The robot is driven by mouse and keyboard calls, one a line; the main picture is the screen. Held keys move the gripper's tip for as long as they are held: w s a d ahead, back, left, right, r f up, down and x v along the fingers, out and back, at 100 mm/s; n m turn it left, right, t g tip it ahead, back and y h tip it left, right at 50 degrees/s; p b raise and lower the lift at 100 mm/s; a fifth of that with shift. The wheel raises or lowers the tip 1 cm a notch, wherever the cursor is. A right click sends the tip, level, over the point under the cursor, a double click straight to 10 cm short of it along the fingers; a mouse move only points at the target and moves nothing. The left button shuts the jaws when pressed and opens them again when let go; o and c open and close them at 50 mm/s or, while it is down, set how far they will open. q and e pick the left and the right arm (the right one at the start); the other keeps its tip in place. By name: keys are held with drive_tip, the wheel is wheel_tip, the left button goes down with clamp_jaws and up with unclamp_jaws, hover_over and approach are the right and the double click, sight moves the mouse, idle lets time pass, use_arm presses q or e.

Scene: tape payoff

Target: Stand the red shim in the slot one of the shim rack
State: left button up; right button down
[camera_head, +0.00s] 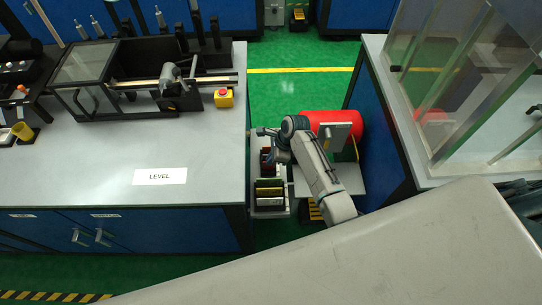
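A small rack-like holder (271,211) stands low in the gap between the two benches. My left gripper is not in view. Slot numbers are not readable.
The left bench (215,150) carries a machine, a yellow box with a red button (223,98) and a LEVEL label (160,177). A large red cylinder (350,122) lies right of my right arm. Clear panels (460,90) stand on the right bench. Green floor is open behind.

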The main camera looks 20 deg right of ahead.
drive_tip(key=shift+f, duration=0.15)
drive_tip(key=c, duration=1.6)
unclamp_jaws()
drive_tip(key=b+v, duration=0.1)
drive_tip(key=v, duration=0.9)
drive_tip(key=shift+d+r, duration=0.2)
drive_tip(key=shift+r, duration=0.15)
